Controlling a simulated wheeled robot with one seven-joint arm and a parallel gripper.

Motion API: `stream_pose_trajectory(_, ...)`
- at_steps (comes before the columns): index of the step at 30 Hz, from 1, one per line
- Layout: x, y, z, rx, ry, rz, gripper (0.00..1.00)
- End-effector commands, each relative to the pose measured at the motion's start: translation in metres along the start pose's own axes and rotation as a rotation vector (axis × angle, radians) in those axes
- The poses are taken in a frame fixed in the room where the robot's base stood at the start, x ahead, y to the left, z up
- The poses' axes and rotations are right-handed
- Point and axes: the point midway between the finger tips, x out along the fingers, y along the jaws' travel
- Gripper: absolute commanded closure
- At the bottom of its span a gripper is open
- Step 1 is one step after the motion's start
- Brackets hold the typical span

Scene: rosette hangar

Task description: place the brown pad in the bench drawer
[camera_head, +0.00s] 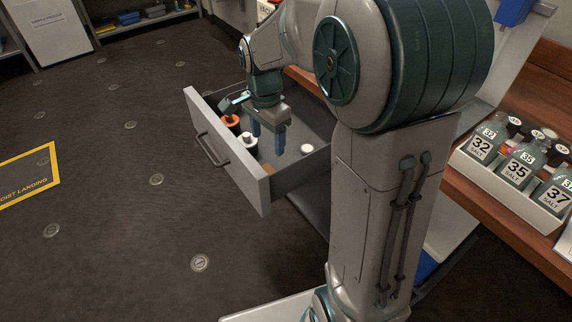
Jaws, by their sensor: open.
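The bench drawer (228,148) is pulled open at the middle left, its pale front with a dark handle facing left. My gripper (267,150) points down over the drawer, its two blue fingers apart with nothing seen between them. A small brown patch (268,169), which looks like the brown pad, shows inside the drawer near the front corner, just below the fingers. It is partly hidden by the drawer wall. I cannot tell the height of the fingertips above the drawer floor.
In the drawer are an orange-topped container (231,120), a white-topped container (247,139) and a white round object (307,149). A tray (505,191) of labelled bottles stands on the wooden bench (452,205) at right. The floor left of the drawer is clear.

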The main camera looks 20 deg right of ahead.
Motion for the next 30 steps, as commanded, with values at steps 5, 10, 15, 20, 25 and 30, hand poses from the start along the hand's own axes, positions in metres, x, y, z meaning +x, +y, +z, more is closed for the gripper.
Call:
stream_pose_trajectory(5,-0.014,0.054,0.015,-0.326,0.033,-0.029,0.34)
stream_pose_trajectory(10,-0.017,0.103,0.030,-0.645,0.062,-0.050,0.34)
stream_pose_trajectory(15,-0.011,0.143,0.045,-0.920,0.090,-0.067,0.34)
stream_pose_trajectory(20,-0.006,0.164,0.053,-1.075,0.106,-0.077,0.34)
stream_pose_trajectory(25,-0.004,0.169,0.055,-1.120,0.110,-0.078,0.34)
stream_pose_trajectory(30,-0.004,0.169,0.054,-1.119,0.109,-0.078,0.34)
